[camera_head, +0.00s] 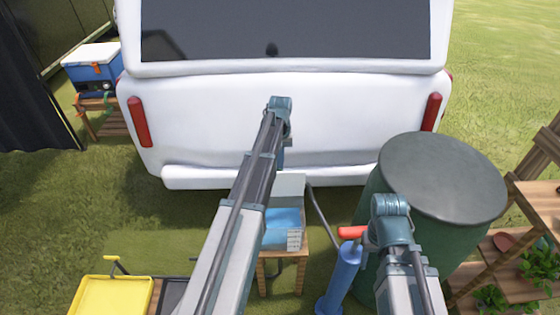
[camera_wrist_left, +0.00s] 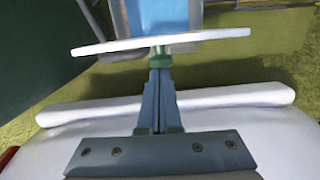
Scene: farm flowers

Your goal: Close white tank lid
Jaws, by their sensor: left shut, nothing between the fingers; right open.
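The white tank (camera_head: 283,240) stands on a small wooden stool and holds blue liquid. Its white lid (camera_head: 290,186) is raised, standing upright at the tank's far side. In the left wrist view the lid (camera_wrist_left: 115,46) shows nearly edge-on, with the blue liquid (camera_wrist_left: 165,15) past it. My left gripper (camera_head: 281,158) points down on the van side of the lid. In the left wrist view its fingers (camera_wrist_left: 161,72) are shut and empty, with the tips close to the lid's edge; contact cannot be told. My right gripper (camera_head: 375,237) is open beside the green barrel, its fingers mostly hidden.
A white van (camera_head: 220,120) stands close behind the tank. A blue pump (camera_head: 343,275) with a red handle stands right of the tank, next to the green barrel (camera_head: 440,178). A yellow tray (camera_head: 112,296) is at lower left. Wooden plant shelves (camera_head: 535,205) stand at right.

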